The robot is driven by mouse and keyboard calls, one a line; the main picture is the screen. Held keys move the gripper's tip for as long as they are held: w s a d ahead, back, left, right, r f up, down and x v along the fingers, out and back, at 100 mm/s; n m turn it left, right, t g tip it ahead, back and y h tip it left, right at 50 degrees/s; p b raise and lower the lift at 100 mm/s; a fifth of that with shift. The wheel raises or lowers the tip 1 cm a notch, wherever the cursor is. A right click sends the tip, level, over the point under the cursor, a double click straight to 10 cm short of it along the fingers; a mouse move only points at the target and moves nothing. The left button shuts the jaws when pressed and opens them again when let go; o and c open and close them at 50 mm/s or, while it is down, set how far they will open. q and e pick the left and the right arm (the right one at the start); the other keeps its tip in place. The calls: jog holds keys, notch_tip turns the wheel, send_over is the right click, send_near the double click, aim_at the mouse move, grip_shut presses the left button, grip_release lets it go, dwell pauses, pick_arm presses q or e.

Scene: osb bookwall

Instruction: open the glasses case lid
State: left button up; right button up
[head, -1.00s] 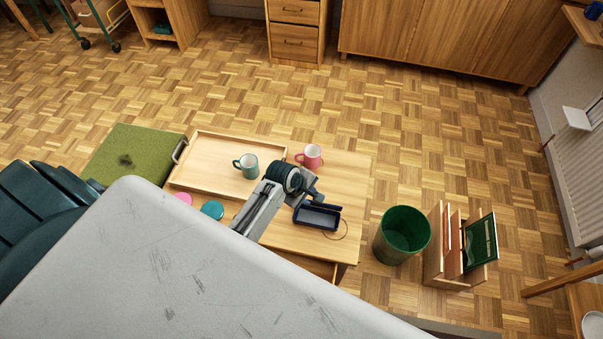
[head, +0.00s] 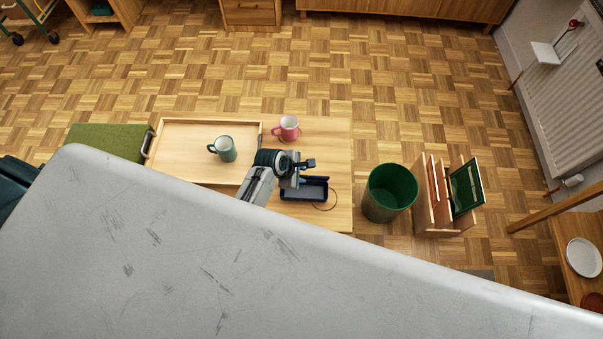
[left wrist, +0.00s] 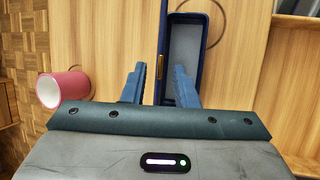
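The dark blue glasses case (head: 304,194) lies on the wooden table, right of my left gripper's wrist. The left wrist view shows its grey-lined tray (left wrist: 187,48) open upward. Its lid (left wrist: 162,30) stands up nearly edge-on along the tray's left side, with a small gold clasp on its edge. My left gripper (head: 304,165) is over the case's back side. In the left wrist view, its two blue fingers (left wrist: 159,68) are apart, with the lid edge between them and gaps at both sides. The right finger overlaps the tray in view. My right gripper is not in view.
A pink mug (head: 287,127) stands behind the gripper. A green mug (head: 226,149) stands on the wooden tray (head: 185,124) at the left. A thin cord ring (head: 333,201) lies beside the case. A green bin (head: 390,190) stands on the floor to the right.

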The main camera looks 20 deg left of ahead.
pick_arm(q)
jog(key=shift+w+d+f, duration=0.15)
jog(key=shift+w+f, duration=0.05)
jog(key=shift+f, duration=0.25)
grip_shut()
dwell(0.5)
dwell(0.3)
dwell(0.4)
